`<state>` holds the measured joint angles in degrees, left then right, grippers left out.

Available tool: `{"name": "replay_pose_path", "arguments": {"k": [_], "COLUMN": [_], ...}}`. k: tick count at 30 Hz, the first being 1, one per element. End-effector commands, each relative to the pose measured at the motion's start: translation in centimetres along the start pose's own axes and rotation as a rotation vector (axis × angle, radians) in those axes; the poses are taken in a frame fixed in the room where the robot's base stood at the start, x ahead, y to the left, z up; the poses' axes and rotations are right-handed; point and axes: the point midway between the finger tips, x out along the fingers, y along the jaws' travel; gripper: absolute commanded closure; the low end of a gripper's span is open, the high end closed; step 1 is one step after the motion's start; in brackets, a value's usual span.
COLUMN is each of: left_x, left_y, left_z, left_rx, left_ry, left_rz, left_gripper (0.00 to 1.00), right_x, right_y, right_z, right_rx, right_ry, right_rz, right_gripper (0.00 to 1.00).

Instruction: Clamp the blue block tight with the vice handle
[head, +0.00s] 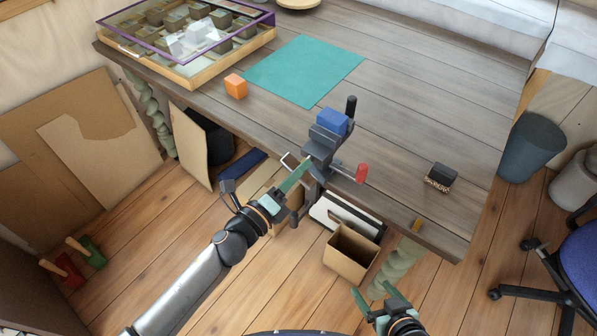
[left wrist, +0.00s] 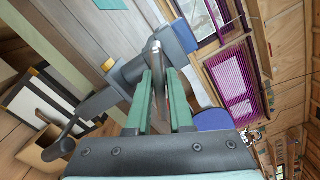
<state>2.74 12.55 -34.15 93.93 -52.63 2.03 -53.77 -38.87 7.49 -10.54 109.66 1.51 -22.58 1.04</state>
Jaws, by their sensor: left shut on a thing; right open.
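The grey vice (head: 322,146) is fixed at the table's front edge. The blue block (head: 333,121) sits at its jaws; I cannot tell if they press on it. The vice body also shows in the left wrist view (left wrist: 128,76); the fingers partly hide the bar. My right gripper (head: 374,291) is open and empty, low in front of the table.
An orange cube (head: 236,86) and a teal mat (head: 305,70) lie behind the vice. A glass-topped case (head: 186,67) stands at the back left. A dark brush-like block (head: 440,177) is to the right. A cardboard box (head: 350,255) stands below the table edge. The table's right middle is mostly clear.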

Motion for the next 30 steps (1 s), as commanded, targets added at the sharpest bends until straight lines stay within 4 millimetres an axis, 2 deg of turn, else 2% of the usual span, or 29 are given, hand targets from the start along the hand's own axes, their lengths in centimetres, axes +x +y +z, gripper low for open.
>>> {"name": "replay_pose_path", "arguments": {"k": [30], "left_x": [0.00], "left_y": [0.00], "left_z": [0.11], "left_rx": [0.953], "left_ry": [-0.001], "left_rz": [0.001], "left_gripper": [1.00], "right_x": [0.73], "right_y": [0.05], "right_z": [0.85], "right_rx": [0.000], "right_ry": [-0.001], "right_rz": [0.000], "right_gripper": [0.16]}}
